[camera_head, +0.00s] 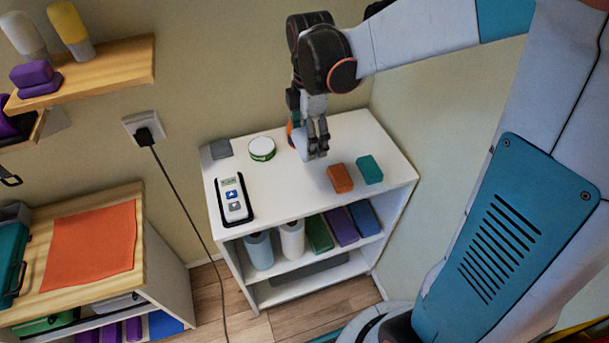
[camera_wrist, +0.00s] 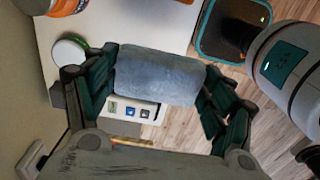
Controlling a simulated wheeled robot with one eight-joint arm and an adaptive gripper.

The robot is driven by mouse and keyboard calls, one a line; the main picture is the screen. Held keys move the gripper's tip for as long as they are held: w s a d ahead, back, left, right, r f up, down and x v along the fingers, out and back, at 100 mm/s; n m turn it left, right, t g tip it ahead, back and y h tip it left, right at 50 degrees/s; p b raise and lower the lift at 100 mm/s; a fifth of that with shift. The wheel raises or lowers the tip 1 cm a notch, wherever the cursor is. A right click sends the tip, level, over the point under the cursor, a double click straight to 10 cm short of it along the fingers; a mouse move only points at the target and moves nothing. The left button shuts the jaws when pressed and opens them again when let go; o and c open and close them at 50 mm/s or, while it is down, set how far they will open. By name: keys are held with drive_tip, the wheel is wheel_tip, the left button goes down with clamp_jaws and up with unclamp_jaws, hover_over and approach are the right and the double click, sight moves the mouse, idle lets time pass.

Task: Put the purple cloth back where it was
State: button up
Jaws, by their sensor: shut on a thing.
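My gripper (camera_head: 318,150) is above the back right part of the white shelf unit's top. In the wrist view (camera_wrist: 157,85) its fingers are closed on both ends of a grey-blue, soft-looking roll (camera_wrist: 157,76). This roll looks blue-grey rather than purple. In the head view it is mostly hidden by the fingers. A purple folded cloth (camera_head: 341,227) stands on the upper shelf of the unit, between a green one (camera_head: 318,234) and a blue one (camera_head: 364,217). I cannot tell whether the held roll touches the top.
On the white top (camera_head: 285,199) are a device (camera_head: 234,200), a round green-rimmed tub (camera_head: 262,149), a grey item (camera_head: 220,149), an orange block (camera_head: 340,178) and a teal block (camera_head: 369,169). An orange cloth (camera_head: 90,247) lies on the left cabinet. A cable (camera_head: 178,197) hangs between.

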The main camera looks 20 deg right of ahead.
sight(308, 190)
wheel_tip(308, 190, down, 17)
drive_tip(key=b, duration=0.5)
drive_tip(key=shift+f, duration=0.2)
drive_tip(key=shift+f+b, duration=0.15)
drive_tip(key=shift+b, duration=0.15)
drive_tip(key=o, duration=1)
